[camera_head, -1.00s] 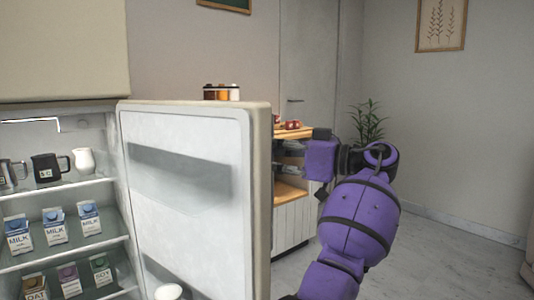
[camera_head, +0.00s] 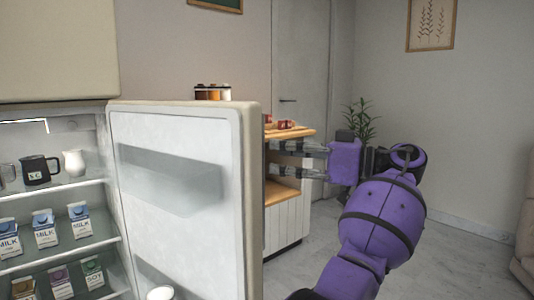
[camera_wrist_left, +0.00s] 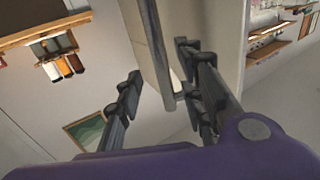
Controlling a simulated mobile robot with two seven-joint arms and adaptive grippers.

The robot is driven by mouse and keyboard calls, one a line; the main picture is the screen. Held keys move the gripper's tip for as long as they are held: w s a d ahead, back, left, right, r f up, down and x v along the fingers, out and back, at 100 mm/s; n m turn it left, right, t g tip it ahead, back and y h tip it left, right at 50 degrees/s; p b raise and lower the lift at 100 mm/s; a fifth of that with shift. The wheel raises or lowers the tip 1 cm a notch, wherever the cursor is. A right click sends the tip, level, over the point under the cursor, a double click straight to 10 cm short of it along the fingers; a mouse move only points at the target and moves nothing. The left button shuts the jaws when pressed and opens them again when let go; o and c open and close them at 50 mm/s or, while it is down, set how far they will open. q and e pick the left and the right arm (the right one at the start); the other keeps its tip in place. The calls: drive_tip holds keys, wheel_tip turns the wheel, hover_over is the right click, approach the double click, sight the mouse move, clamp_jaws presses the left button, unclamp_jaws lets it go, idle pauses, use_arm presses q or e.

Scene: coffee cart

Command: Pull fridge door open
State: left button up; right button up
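The fridge door (camera_head: 178,225) stands wide open in the head view, its pale inner side with clear bins facing me. It also shows in the left wrist view (camera_wrist_left: 198,22). My left gripper (camera_head: 275,158) is just right of the door's free edge, its two dark fingers apart. In the left wrist view the open fingers (camera_wrist_left: 162,92) spread on either side of a grey metal bar (camera_wrist_left: 156,50), which looks like the door handle. The bar is nearer the right finger; whether they touch is unclear. The handle is hidden in the head view. My right gripper is not in view.
The open fridge holds cups, a white jug (camera_head: 74,163) and several milk cartons (camera_head: 79,221) on shelves. A wooden-topped cabinet (camera_head: 287,220) stands behind the gripper, with a plant (camera_head: 359,122) beyond. The floor (camera_head: 455,255) at the right is clear.

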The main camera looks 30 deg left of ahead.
use_arm(q)
drive_tip(key=d, duration=0.6)
drive_tip(key=shift+w, duration=0.25)
drive_tip(key=shift+d, duration=0.1)
